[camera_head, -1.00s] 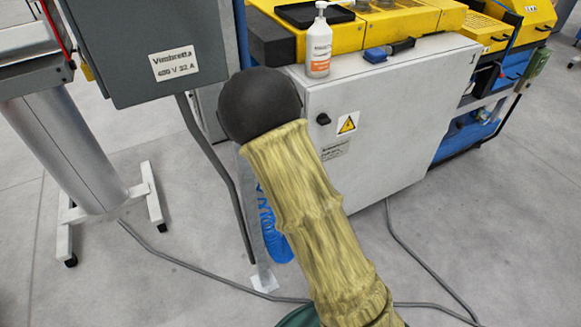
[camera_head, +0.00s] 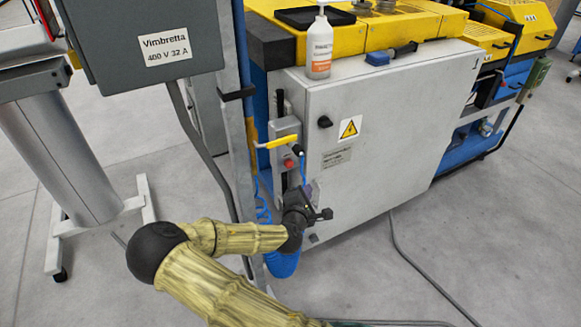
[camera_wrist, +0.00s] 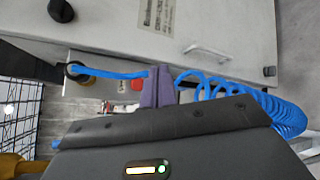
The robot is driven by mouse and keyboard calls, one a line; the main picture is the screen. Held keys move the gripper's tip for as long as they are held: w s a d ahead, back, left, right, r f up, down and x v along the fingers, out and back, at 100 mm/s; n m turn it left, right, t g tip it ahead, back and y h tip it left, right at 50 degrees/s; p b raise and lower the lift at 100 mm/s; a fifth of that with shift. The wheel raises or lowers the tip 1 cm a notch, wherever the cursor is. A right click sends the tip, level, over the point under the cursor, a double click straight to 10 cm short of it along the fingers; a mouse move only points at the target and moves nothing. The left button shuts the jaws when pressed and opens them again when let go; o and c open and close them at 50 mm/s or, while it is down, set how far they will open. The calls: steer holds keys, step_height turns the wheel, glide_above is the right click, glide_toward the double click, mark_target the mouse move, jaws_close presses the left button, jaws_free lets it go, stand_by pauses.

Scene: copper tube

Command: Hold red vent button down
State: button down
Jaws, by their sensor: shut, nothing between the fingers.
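The red button (camera_head: 288,163) is on a small grey panel at the left end of the white cabinet, below a yellow lever (camera_head: 278,142). A red spot that looks like this button (camera_wrist: 136,84) shows in the wrist view, just left of my fingers. My gripper (camera_head: 311,188) is below and to the right of the button in the head view, apart from it. Its purple fingers (camera_wrist: 158,88) are shut and empty in the wrist view. Part of the panel is hidden behind the fingers and the dark wrist housing there.
A blue tube (camera_wrist: 115,73) and a blue coiled hose (camera_wrist: 285,110) run close to the fingers. The white cabinet (camera_head: 400,130) stands beside the gripper. A grey box (camera_head: 150,60) hangs at the left. A cable (camera_head: 405,255) lies on the floor.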

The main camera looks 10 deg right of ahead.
steer(key=b, duration=0.2)
glide_toward(293, 165)
steer(key=w+d+f, duration=0.2)
steer(key=w+d, duration=0.1)
steer(key=d, duration=0.1)
steer(key=shift+w+a+r, duration=0.1)
steer(key=shift+w+a, duration=0.15)
steer(key=shift+w, duration=0.2)
steer(key=shift+w, duration=0.1)
stand_by(1.6)
steer(key=shift+w+a, duration=0.1)
steer(key=shift+w, duration=0.2)
steer(key=shift+w+a+r, duration=0.1)
steer(key=shift+w+a, duration=0.15)
steer(key=shift+w, duration=0.25)
stand_by(2.3)
stand_by(1.5)
steer(key=shift+s+d, duration=0.3)
steer(key=shift+s, duration=0.6)
